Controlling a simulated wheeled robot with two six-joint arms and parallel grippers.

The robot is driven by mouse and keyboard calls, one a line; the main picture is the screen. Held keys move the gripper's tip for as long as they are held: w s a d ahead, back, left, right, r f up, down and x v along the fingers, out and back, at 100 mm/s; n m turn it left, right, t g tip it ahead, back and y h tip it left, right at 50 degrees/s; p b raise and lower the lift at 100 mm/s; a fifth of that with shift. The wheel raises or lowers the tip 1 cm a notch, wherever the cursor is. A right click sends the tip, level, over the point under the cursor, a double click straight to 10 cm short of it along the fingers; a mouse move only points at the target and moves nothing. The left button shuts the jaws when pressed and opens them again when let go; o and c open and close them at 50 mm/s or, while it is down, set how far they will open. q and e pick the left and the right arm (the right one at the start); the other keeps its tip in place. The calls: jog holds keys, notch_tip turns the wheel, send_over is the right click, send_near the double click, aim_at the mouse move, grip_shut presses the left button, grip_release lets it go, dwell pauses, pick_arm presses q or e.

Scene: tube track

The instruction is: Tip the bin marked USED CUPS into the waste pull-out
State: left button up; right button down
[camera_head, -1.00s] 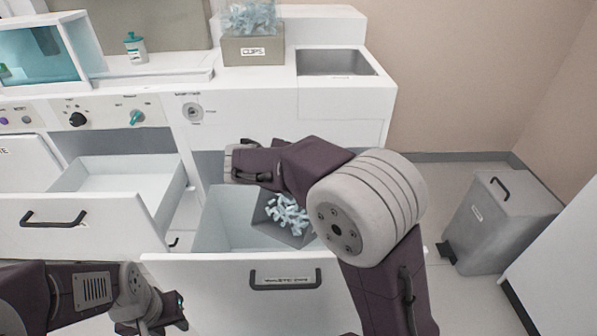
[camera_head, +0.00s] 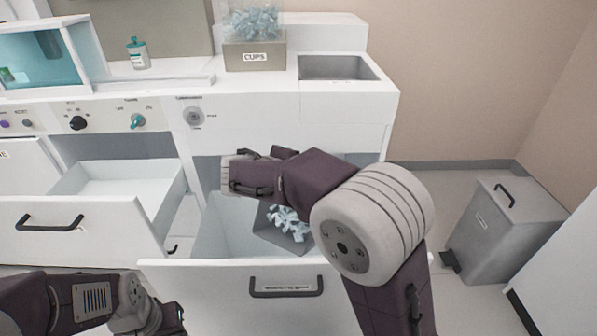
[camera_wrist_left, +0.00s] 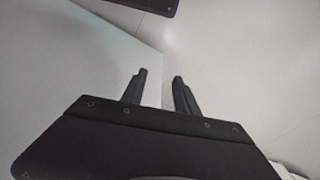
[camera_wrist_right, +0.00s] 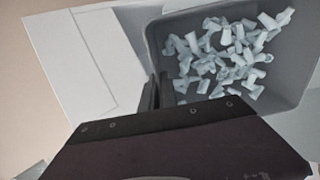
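The dark grey bin (camera_wrist_right: 178,99) holds many pale blue used cups (camera_wrist_right: 224,52); no label shows on its visible faces. In the head view the bin (camera_head: 273,237) is inside or just over the open waste pull-out (camera_head: 205,285), partly hidden by my right arm, and looks tilted. The cups (camera_head: 289,222) are still inside it. My right gripper (camera_wrist_right: 154,92) appears shut on the bin's rim; its fingertips are partly hidden. My left gripper (camera_wrist_left: 158,78) is open and empty, low by the left end of the pull-out's front.
Another white drawer (camera_head: 75,232) stands open on the left. A box labelled CUPS (camera_head: 254,55) and a sink (camera_head: 338,68) are on the counter. A grey pedal bin (camera_head: 505,225) stands on the floor at right. Floor between it and the cabinet is clear.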

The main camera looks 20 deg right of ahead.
jog(key=shift+s+a+f+b, duration=0.15)
jog(key=shift+f+b, duration=0.15)
jog(key=shift+b, duration=0.8)
jog(key=b, duration=0.1)
jog(key=t+h+b, duration=0.1)
jog(key=b, duration=0.1)
jog(key=shift+s+a+r, duration=0.15)
jog(key=shift+s+a, duration=0.15)
jog(key=h+b, duration=0.1)
jog(key=b, duration=0.1)
jog(key=s+a+t+b, duration=0.1)
jog(key=b, duration=0.1)
jog(key=shift+r+t+h, duration=0.3)
jog(key=shift+r+h, duration=0.05)
jog(key=shift+h, duration=0.05)
